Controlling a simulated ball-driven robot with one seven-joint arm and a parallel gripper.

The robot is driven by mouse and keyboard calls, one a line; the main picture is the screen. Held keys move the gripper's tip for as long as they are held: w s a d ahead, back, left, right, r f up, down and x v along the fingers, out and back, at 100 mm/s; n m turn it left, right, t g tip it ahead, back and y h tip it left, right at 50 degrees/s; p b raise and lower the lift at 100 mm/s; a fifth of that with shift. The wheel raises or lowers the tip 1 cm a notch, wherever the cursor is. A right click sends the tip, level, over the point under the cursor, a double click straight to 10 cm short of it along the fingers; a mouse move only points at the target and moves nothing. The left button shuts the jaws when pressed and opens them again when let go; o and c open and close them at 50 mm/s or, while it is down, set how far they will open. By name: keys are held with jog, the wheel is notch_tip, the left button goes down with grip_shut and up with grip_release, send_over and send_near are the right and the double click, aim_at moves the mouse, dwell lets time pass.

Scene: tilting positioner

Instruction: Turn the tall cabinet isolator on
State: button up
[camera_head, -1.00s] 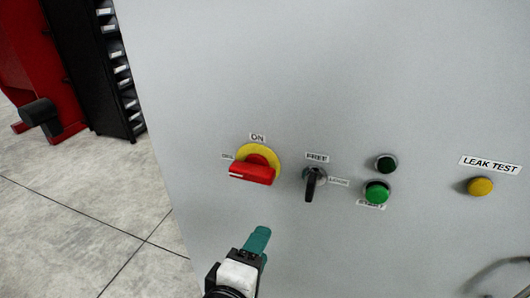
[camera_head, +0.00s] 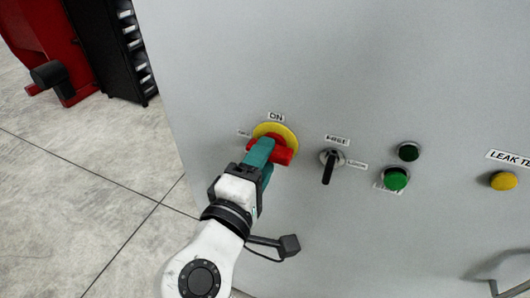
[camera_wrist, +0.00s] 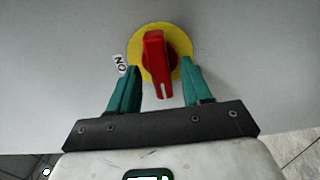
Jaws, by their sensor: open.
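The isolator is a red rotary handle (camera_wrist: 155,62) on a round yellow plate (camera_head: 289,133) on the grey cabinet front. An ON label (camera_head: 276,117) sits above the plate, and a smaller label sits at its left. In the head view the handle (camera_head: 284,156) lies roughly level, pointing left towards the smaller label, and is partly hidden by my gripper. My gripper (camera_head: 267,150) has teal fingers. In the wrist view its open fingers (camera_wrist: 164,75) stand one on each side of the handle, with gaps showing between them and it.
Right of the isolator are a black selector switch (camera_head: 329,167), a dark button (camera_head: 408,151), a green button (camera_head: 395,179) and a yellow LEAK TEST button (camera_head: 503,181). A grey handle (camera_head: 500,275) is at lower right. Open floor lies left of the cabinet.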

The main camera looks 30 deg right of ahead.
jog(key=shift+w+d, duration=0.3)
jog(key=shift+d, duration=0.15)
grip_shut()
